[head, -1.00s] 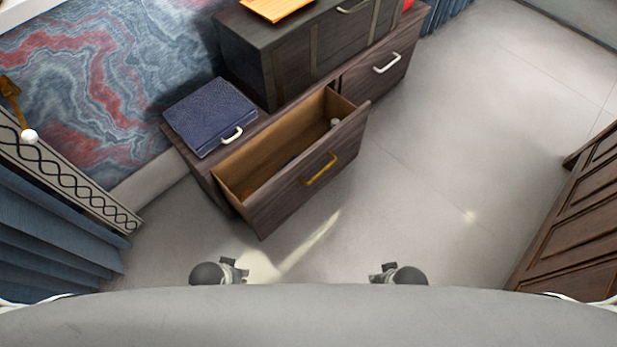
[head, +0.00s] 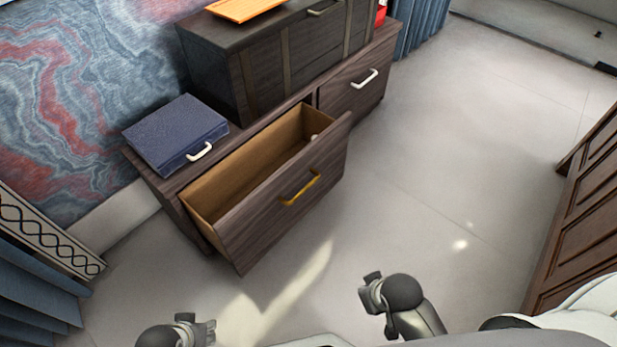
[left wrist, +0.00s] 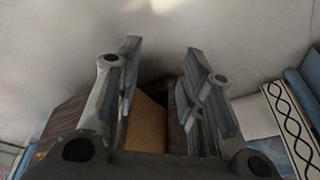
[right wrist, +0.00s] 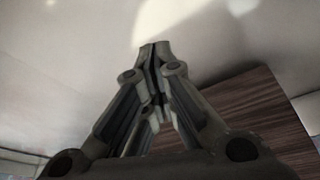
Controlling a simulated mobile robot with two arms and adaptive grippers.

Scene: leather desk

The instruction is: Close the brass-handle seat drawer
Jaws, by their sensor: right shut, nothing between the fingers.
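The brass-handle seat drawer (head: 262,222) is pulled well out of the low dark-wood seat unit, its box open to view. Its brass handle (head: 300,188) is on the front face. My left gripper (head: 212,332) is low in the head view, in front of the drawer and apart from it. In the left wrist view its fingers (left wrist: 162,48) are spread and empty, with the drawer's tan interior (left wrist: 146,122) beyond them. My right gripper (head: 366,285) is right of and in front of the drawer. Its fingers (right wrist: 153,46) are shut and empty, near dark wood (right wrist: 258,108).
A second, closed drawer with a white handle (head: 365,80) is to the right. A blue case (head: 176,135) and a dark chest (head: 270,60) stand on top of the unit. A small pale object (head: 314,137) is inside the open drawer. Floor in front is clear; a wooden panelled piece (head: 585,210) stands at right.

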